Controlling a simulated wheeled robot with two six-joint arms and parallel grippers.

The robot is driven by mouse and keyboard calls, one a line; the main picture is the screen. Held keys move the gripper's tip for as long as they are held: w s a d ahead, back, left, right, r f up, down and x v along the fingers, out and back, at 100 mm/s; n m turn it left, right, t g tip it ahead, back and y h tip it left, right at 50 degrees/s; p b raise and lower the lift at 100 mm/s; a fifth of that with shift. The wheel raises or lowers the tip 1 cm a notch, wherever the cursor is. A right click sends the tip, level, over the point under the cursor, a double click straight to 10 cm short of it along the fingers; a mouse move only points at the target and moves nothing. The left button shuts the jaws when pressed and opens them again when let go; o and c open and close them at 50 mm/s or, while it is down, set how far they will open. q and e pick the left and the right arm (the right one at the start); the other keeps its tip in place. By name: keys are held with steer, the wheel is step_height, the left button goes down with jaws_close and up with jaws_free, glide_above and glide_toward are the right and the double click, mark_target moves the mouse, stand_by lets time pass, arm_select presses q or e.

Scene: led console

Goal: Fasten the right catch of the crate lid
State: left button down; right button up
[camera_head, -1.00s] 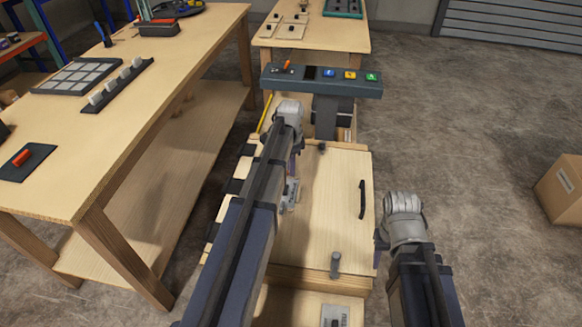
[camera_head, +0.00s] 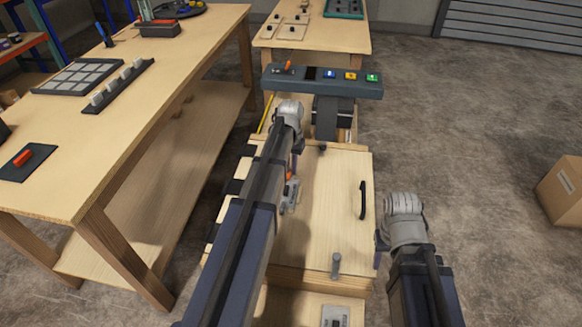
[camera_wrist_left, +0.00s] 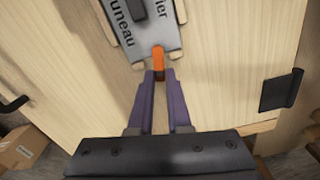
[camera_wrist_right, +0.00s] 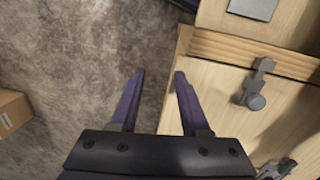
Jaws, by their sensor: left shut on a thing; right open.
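The crate lid (camera_head: 325,215) is light wood and lies flat and closed, with a black handle (camera_head: 363,200) at its right. A grey catch with a round knob (camera_head: 336,263) sits at the lid's near edge; it also shows in the right wrist view (camera_wrist_right: 256,85). A dark fitting (camera_head: 322,148) sits at the far edge. A grey lettered plate (camera_wrist_left: 145,25) lies on the lid. My left gripper (camera_wrist_left: 158,73) is shut on the orange tab (camera_wrist_left: 158,58) at the plate's end. My right gripper (camera_wrist_right: 158,74) is open and empty, beside the crate's right side.
A dark console with coloured buttons (camera_head: 325,80) stands beyond the crate. Black hinges (camera_wrist_left: 280,90) line the lid's left side. A long workbench (camera_head: 130,130) stands at left. A cardboard box (camera_head: 565,190) sits on the floor at right, with clear floor (camera_head: 470,150) between.

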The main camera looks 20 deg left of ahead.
mark_target(290, 171)
arm_select(q)
steer(key=shift+n, duration=1.2)
steer(key=c, duration=0.9)
jaws_free()
steer(key=shift+o, duration=0.2)
step_height(290, 171, up, 8)
steer(key=p, duration=0.8)
steer(key=shift+f, duration=0.1)
